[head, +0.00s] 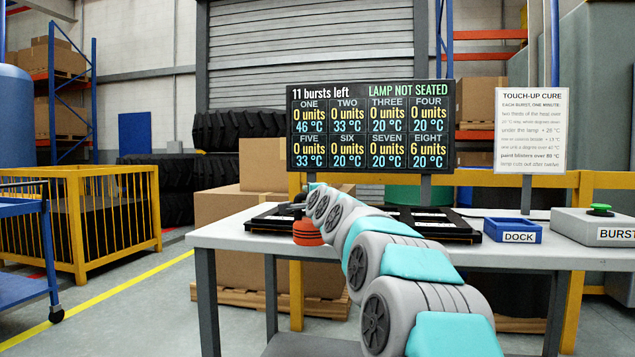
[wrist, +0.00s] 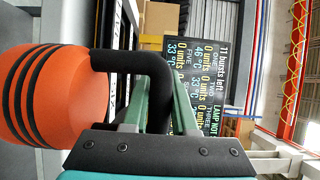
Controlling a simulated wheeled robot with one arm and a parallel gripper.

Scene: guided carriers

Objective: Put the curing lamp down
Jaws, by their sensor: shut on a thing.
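The curing lamp (head: 307,233), orange with black bands, is over the left part of the grey table (head: 225,237), by the dark trays. I cannot tell whether it touches the table. In the wrist view, the lamp (wrist: 58,95) fills the left side and its black handle (wrist: 152,62) arches to the right. My gripper (wrist: 158,88) is shut on that handle, its green fingers reaching up to it. In the head view my arm hides most of the gripper. The blue dock (head: 530,237), labelled DOCK, stands at the table's right and looks empty.
Dark flat trays (head: 445,226) lie along the table's middle and left. A burst box (head: 570,225) with a green button stands at the right end. A display board (head: 370,127) reads "11 bursts left" and "LAMP NOT SEATED". A rule sign (head: 531,130) stands behind the dock.

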